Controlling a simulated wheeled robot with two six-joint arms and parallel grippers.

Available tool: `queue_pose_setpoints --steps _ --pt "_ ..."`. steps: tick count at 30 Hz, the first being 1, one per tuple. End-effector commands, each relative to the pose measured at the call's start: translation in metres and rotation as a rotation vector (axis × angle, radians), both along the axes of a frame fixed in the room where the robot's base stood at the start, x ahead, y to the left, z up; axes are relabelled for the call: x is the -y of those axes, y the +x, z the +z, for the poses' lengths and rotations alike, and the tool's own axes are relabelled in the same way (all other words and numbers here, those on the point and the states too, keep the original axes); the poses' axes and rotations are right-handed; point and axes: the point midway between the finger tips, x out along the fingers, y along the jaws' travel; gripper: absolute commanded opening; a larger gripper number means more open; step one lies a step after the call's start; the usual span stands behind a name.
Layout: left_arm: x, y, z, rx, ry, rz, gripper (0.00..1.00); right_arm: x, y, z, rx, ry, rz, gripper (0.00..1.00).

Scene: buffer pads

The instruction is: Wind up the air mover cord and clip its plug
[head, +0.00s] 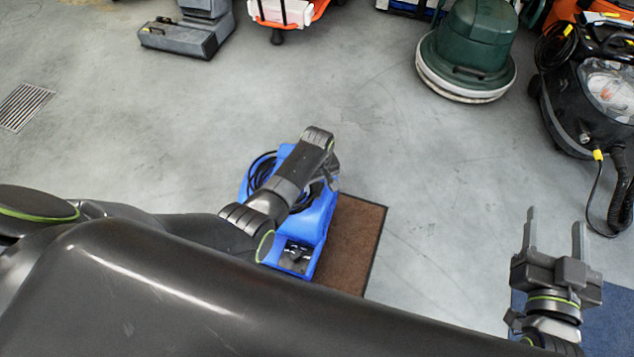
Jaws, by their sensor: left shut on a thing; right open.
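The blue air mover (318,222) stands on a brown mat, partly covered by my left arm. Its black cord (262,170) shows as loops on both sides of my forearm at the top of the housing. A dark control panel (296,257) faces the front. My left gripper (327,180) is low at the housing's right side, beneath my wrist, shut on what seems to be the cord; its fingertips are mostly hidden. I cannot make out the plug or its clip. My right gripper (552,238) is open and empty, well right of the air mover, fingers pointing away.
The brown mat (357,240) extends right of the air mover. A blue mat (608,318) lies at the lower right. A green floor machine (470,50) and a black vacuum (585,110) with a hose stand at the upper right. Grey floor between is clear.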

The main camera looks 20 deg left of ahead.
Motion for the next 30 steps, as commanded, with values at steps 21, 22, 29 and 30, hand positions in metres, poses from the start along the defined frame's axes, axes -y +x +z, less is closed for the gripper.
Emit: queue_pose_setpoints --steps 21,22,29,30 --pt "0.000 0.000 0.028 0.001 0.000 0.000 0.73 0.000 0.000 0.017 0.000 0.000 0.000 0.57" --pt "0.000 0.000 0.034 0.001 0.000 0.000 0.73 0.000 0.000 0.021 0.000 0.000 0.000 0.57" --pt "0.000 0.000 0.090 0.003 0.000 0.000 0.73 0.000 0.000 0.049 0.000 0.000 0.000 0.57" --pt "0.000 0.000 0.101 0.003 0.000 0.000 0.73 0.000 0.000 0.053 0.000 0.000 0.000 0.57"
